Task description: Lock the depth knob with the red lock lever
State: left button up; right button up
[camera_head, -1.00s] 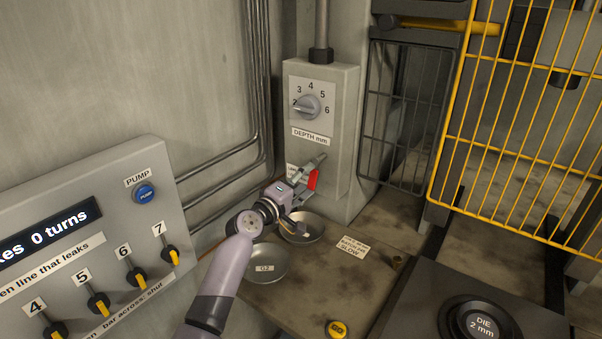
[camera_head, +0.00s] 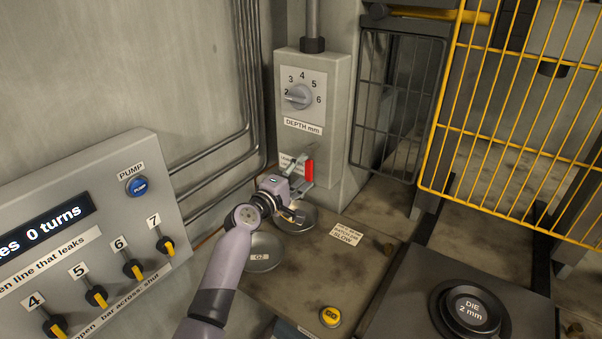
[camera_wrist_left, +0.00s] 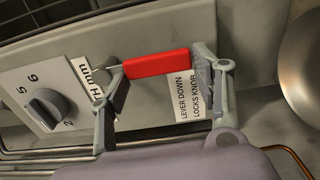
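The grey depth knob (camera_head: 299,96) is on a dial plate numbered 2 to 6, its pointer toward 2. It also shows in the left wrist view (camera_wrist_left: 48,108). The red lock lever (camera_head: 309,171) is below it on the same box. In the left wrist view the red handle (camera_wrist_left: 157,63) lies lengthwise between my fingertips, its thin rod toward the knob side. My left gripper (camera_head: 299,177) is open at the lever, one finger near each end of the handle. Contact is unclear. A label beside the lever (camera_wrist_left: 186,98) reads "LEVER DOWN LOCKS KNOB". My right gripper is out of view.
Two round dishes (camera_head: 264,266) stand on the bench (camera_head: 280,295) below my left gripper. A panel with a blue pump button (camera_head: 137,186) and several yellow-tipped valves is at left. Pipes (camera_head: 215,152) run along the wall. A yellow wire guard (camera_head: 520,140) is at right.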

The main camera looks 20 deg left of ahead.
pick_arm(q)
jog(key=o, duration=0.4)
jog(key=v, duration=1.2)
